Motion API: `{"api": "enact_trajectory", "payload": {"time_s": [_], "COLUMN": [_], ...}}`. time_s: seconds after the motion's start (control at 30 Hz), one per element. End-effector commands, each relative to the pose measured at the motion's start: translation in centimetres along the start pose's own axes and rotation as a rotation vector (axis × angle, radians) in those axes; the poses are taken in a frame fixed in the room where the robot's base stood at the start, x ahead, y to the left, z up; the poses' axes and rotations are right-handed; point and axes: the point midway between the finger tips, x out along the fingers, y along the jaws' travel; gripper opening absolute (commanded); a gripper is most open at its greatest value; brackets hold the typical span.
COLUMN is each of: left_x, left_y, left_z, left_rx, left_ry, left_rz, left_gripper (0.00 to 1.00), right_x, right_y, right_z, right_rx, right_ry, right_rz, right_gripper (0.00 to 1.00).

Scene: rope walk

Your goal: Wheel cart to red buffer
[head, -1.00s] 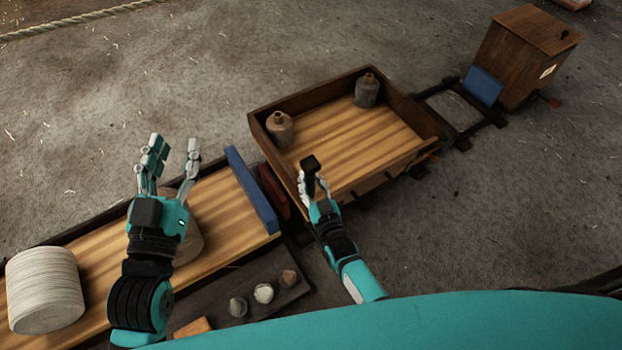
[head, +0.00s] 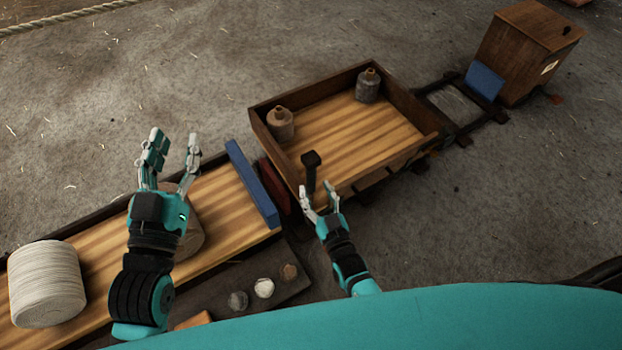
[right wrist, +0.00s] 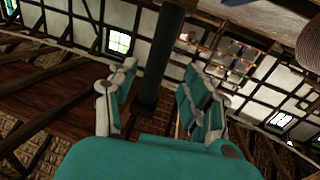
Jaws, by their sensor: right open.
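The cart (head: 375,133) is a wooden open-topped box on rails, carrying two grey-brown bottles (head: 281,124) (head: 368,86). A black post with a knob (head: 311,160) stands at its near side. The dark red buffer (head: 273,187) is just left of the cart's near-left end; I cannot tell whether they touch. My right gripper (head: 319,196) is open, low at the post, with its fingers apart. In the right wrist view the dark post (right wrist: 160,60) rises between the open fingers. My left gripper (head: 174,142) is open and empty above the wooden bench.
A blue board (head: 252,183) stands at the bench's right end. A white rope coil (head: 47,283) and a brown round piece (head: 187,232) sit on the bench. A blue block (head: 485,81) and a wooden cabinet (head: 528,50) stand at the rails' far end.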

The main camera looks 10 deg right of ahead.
Motion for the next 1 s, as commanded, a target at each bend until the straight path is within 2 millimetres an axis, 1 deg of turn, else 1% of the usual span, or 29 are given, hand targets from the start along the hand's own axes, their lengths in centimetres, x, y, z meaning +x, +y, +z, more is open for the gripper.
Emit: {"api": "enact_trajectory", "payload": {"time_s": [0.03, 0.2, 0.3, 0.4, 0.53, 1.0], "left_x": [0.0, 0.0, 0.0, 0.0, 0.0, 0.0], "left_y": [0.0, 0.0, 0.0, 0.0, 0.0, 0.0], "left_z": [0.0, 0.0, 0.0, 0.0, 0.0, -0.1], "left_rx": [0.0, 0.0, 0.0, 0.0, 0.0, 0.0], "left_ry": [0.001, 0.001, 0.001, 0.001, 0.001, 0.002], "left_rz": [0.0, -0.001, -0.001, -0.001, -0.001, -0.001], "left_gripper": [0.4, 0.4, 0.4, 0.4, 0.4, 0.4], "right_x": [-1.4, -4.6, -5.8, -6.6, -6.9, -6.9], "right_y": [0.0, -0.1, -0.1, -0.1, -0.1, -0.1], "right_z": [0.1, 0.1, 0.1, 0.0, 0.0, 0.0], "right_rx": [0.0, 0.001, 0.0, 0.0, 0.001, 0.001], "right_ry": [-0.003, -0.002, -0.001, 0.0, 0.001, 0.001], "right_rz": [-0.001, -0.001, -0.001, -0.001, -0.001, -0.001], "right_gripper": [0.49, 0.49, 0.49, 0.49, 0.49, 0.49]}}
